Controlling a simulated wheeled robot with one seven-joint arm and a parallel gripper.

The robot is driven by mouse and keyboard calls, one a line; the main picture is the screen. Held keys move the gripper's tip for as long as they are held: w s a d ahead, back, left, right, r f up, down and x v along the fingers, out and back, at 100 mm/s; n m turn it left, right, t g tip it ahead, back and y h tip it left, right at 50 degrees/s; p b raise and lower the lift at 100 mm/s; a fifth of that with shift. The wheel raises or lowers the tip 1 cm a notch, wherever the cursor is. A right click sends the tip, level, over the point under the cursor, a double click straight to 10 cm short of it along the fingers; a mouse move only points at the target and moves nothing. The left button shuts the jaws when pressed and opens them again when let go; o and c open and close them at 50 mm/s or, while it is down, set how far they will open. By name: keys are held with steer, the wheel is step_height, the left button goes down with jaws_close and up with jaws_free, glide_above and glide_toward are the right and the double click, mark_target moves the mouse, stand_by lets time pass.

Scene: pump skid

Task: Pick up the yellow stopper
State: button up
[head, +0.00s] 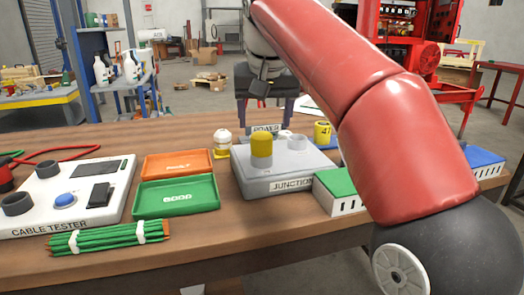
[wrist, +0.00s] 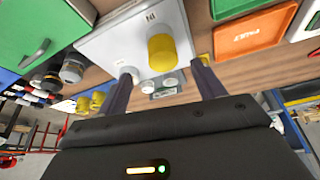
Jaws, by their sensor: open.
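The yellow stopper (head: 262,150) is a short upright cylinder on top of the grey junction box (head: 262,182). It also shows in the wrist view (wrist: 161,50), above the gap between my fingertips. My gripper (head: 267,119) is open and empty, with its two dark fingers pointing down above the rear of the box. In the wrist view my gripper's fingers (wrist: 164,70) are spread wider than the stopper and do not touch it.
An orange tray (head: 178,164) and a green tray (head: 176,197) lie left of the box. A yellow-and-white item (head: 222,143) stands close by at the box's left rear. A green-topped box (head: 336,183) is at its right. A cable tester (head: 66,193) and green sticks (head: 108,238) lie further left.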

mark_target(262, 135)
steer(key=x, duration=0.2)
steer(key=b+x, duration=0.1)
steer(key=x, duration=0.4)
steer(key=shift+w+a+r, duration=0.1)
steer(key=shift+w+a, duration=0.1)
steer(key=shift+w, duration=0.1)
steer(key=c, duration=1.2)
steer(key=shift+r, duration=0.1)
step_height(262, 135, up, 8)
steer(key=shift+f+p, duration=0.15)
steer(key=shift+p, duration=1.05)
steer(key=shift+r, duration=1.1)
steer(key=shift+s, duration=0.1)
